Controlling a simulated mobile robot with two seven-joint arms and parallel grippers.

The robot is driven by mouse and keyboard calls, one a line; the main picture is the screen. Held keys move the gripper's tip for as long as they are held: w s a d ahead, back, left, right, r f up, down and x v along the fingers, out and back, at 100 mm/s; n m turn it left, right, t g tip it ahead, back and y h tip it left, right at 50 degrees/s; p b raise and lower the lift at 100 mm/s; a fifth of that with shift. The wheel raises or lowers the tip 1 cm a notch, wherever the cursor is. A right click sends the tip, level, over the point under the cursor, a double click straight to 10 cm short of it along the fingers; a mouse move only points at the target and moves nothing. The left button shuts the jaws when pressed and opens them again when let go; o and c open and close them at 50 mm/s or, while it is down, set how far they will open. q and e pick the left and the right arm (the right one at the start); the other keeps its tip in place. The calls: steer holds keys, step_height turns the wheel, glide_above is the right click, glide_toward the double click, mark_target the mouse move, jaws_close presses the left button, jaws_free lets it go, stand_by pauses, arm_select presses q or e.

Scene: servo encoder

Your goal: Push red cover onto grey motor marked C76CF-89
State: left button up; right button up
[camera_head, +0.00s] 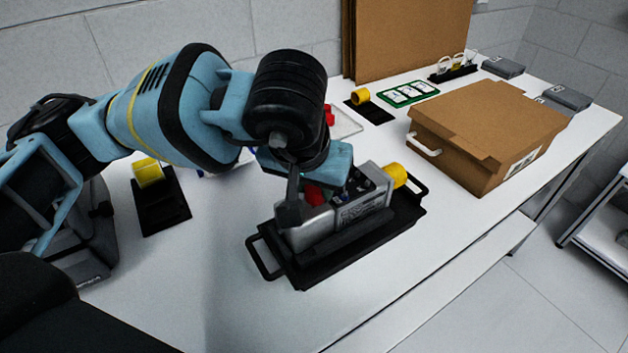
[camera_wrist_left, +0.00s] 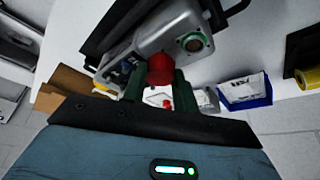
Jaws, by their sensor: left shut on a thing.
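The grey motor (camera_head: 352,214) sits in a black handled tray (camera_head: 330,262) at the middle of the table. A yellow part (camera_head: 396,174) is at its right end. Print on its side is too small to read. My left gripper (camera_head: 302,200) is shut on the red cover (camera_head: 314,194), at the motor's left part. In the left wrist view the red cover (camera_wrist_left: 160,68) is between the fingers, right against the grey motor (camera_wrist_left: 178,28) or very close to it. I cannot tell how far it is seated. A round green-ringed port (camera_wrist_left: 192,42) shows beside it. My right gripper is out of view.
A cardboard box (camera_head: 485,130) stands to the right. Black pads with yellow parts lie at left (camera_head: 162,205) and back (camera_head: 370,110). Behind my arm is a clear tray (camera_head: 344,122) with red pieces. A green-framed board (camera_head: 408,93) lies behind. The table front is clear.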

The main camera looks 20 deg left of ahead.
arm_select(q)
steer(key=shift+f, duration=0.2)
steer(key=shift+f, duration=0.15)
stand_by(0.4)
steer(key=o, duration=0.9)
steer(key=shift+c, duration=0.2)
steer(key=shift+o, duration=0.7)
